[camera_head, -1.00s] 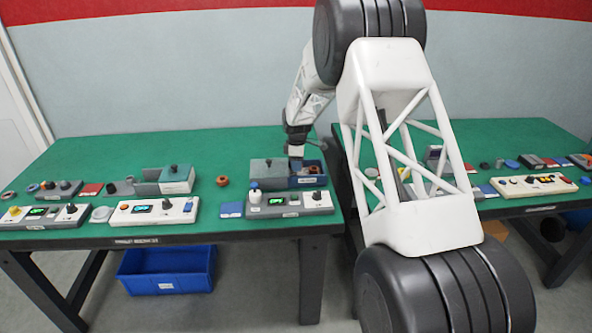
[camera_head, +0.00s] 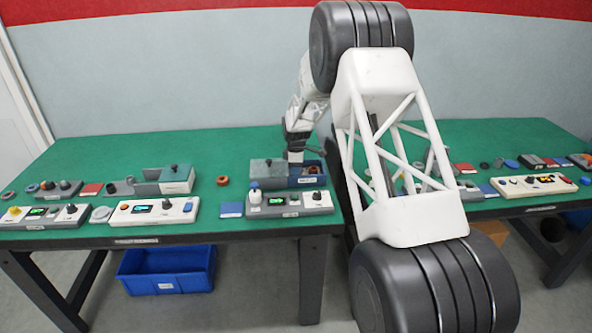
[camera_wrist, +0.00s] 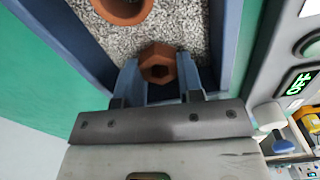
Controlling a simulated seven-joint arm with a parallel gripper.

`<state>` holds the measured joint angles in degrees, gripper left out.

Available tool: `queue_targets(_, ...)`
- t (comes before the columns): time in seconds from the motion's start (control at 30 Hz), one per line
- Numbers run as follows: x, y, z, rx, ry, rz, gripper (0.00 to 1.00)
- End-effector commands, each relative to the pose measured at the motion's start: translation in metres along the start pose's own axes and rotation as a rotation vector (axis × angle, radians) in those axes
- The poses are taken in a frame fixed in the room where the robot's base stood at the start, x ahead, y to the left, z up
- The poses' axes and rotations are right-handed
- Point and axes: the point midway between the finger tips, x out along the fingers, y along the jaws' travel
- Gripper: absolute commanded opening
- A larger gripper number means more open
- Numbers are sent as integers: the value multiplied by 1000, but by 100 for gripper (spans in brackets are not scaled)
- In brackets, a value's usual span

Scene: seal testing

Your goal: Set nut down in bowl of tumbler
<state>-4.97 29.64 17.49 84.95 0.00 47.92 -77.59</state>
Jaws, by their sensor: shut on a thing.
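The nut (camera_wrist: 157,65) is a reddish-brown hexagon with a round hole. In the wrist view my gripper (camera_wrist: 158,75) is shut on it, one finger on each side. The bowl of the tumbler is a blue-walled box (camera_wrist: 222,45) with grey speckled grit inside, and the nut is above or at this grit; I cannot tell whether they touch. In the head view my gripper (camera_head: 296,158) points down at the tumbler's blue bowl (camera_head: 312,180). The nut is too small or hidden to make out there.
A reddish-brown ring (camera_wrist: 122,8) lies on the grit near the bowl's far end. A grey lidded block (camera_head: 267,173) adjoins the bowl on the left. A control panel (camera_head: 290,204) with a green display stands in front. An orange-brown ring (camera_head: 222,181) lies on the green table.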

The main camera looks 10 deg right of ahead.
Motion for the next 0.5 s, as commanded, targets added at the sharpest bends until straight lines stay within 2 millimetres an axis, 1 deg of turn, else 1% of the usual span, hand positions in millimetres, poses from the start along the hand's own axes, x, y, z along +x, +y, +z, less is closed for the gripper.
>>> queue_targets(0.47, 5, 0, 0, 0, 0, 0, 10)
queue_targets(0.5, 4, 0, 0, 0, 0, 0, 41)
